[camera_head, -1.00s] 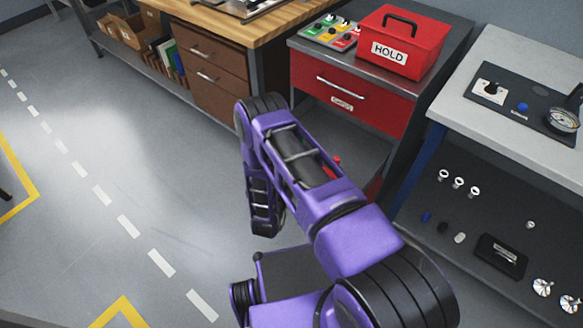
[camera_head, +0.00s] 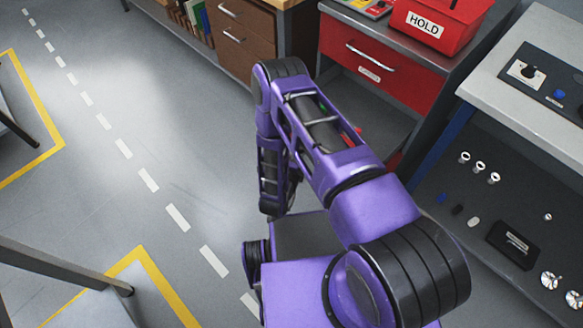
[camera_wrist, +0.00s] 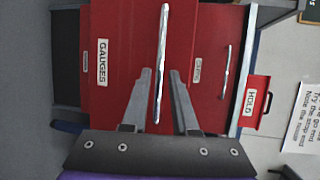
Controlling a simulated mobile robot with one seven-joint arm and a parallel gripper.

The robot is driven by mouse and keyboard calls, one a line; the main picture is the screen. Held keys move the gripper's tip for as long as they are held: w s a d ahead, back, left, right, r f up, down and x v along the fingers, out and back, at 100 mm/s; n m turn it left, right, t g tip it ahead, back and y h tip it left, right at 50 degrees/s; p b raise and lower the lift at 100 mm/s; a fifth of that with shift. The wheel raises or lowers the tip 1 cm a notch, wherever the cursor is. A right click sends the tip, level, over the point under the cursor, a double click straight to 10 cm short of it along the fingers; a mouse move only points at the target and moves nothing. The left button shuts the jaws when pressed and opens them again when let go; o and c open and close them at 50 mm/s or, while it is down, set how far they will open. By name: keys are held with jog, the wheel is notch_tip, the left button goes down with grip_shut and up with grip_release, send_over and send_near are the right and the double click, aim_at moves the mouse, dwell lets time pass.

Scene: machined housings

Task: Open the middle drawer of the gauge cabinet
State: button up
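The red gauge cabinet (camera_head: 427,85) stands right of centre in the head view, with my purple arm in front of its lower part. Below its top drawer a dark grey recess shows, which looks like the inside of a pulled-out drawer. The wrist view is turned sideways, the cabinet's top to the right. There a drawer front with the label GAUGES (camera_wrist: 102,62) looms large, nearer than the top drawer front (camera_wrist: 210,95). My gripper (camera_wrist: 160,75) is open, its fingers on either side of the long silver handle (camera_wrist: 162,45), with gaps visible. The head view hides my gripper.
A red HOLD box (camera_head: 440,22) sits on the cabinet. A grey-topped bench (camera_head: 490,85) stands close on the right, a brown drawer unit (camera_head: 240,35) at the back left. Open floor with a dashed line (camera_head: 148,180) lies left. A grey rail (camera_head: 60,265) is at lower left.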

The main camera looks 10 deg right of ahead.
jog(key=v, duration=1.2)
jog(key=shift+p, duration=0.4)
jog(key=shift+w, duration=0.2)
